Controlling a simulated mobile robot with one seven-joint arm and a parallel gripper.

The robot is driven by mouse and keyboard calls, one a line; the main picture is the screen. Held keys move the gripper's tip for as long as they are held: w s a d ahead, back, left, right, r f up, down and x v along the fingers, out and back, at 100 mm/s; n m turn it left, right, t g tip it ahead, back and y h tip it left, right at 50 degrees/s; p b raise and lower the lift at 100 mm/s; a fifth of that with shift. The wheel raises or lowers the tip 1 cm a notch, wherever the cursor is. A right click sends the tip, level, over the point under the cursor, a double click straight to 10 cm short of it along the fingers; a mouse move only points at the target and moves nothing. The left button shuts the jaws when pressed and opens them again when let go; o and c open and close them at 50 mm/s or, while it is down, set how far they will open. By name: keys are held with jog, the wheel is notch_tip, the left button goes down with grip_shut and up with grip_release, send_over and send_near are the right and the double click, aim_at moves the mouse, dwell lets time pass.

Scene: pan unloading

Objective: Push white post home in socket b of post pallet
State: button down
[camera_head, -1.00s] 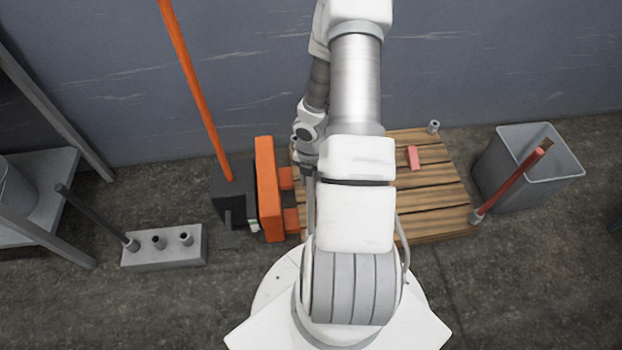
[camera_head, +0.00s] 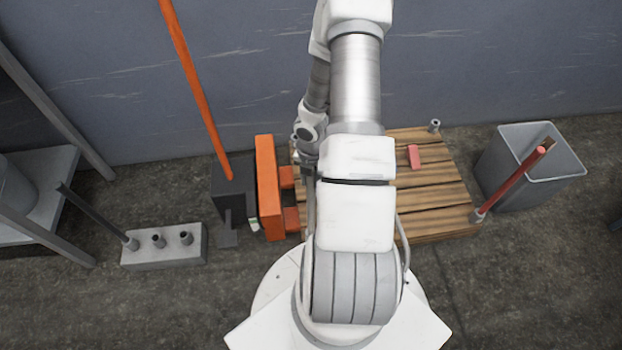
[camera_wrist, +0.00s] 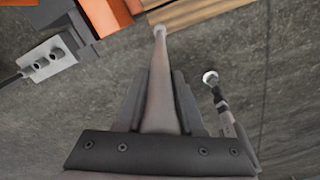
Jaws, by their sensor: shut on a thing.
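In the wrist view my gripper (camera_wrist: 159,80) is shut on the pale white-grey post (camera_wrist: 160,58). The post runs away from between the fingers. Its far end meets a small light ring (camera_wrist: 160,29) near the edge of the wooden pallet (camera_wrist: 205,12). I cannot tell how deep the post sits or which socket this is. The pallet (camera_head: 437,188) shows to the right of my arm. One empty socket (camera_head: 435,126) stands at its far right corner.
A red post (camera_head: 512,183) leans from the pallet's near right corner. A pink block (camera_head: 414,157) lies on the slats. A grey bin (camera_head: 500,190) stands at right. An orange-and-black pallet truck (camera_head: 268,190) adjoins the pallet. A grey socket block (camera_head: 165,258) holds a dark post (camera_head: 95,215).

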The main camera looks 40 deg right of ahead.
jog(key=shift+f+b, duration=2.2)
jog(key=shift+f, duration=0.65)
dwell(1.4)
jog(key=shift+c, duration=2.2)
grip_release()
notch_tip(320, 180, up, 18)
jog(key=p, duration=0.9)
jog(key=shift+f, duration=0.25)
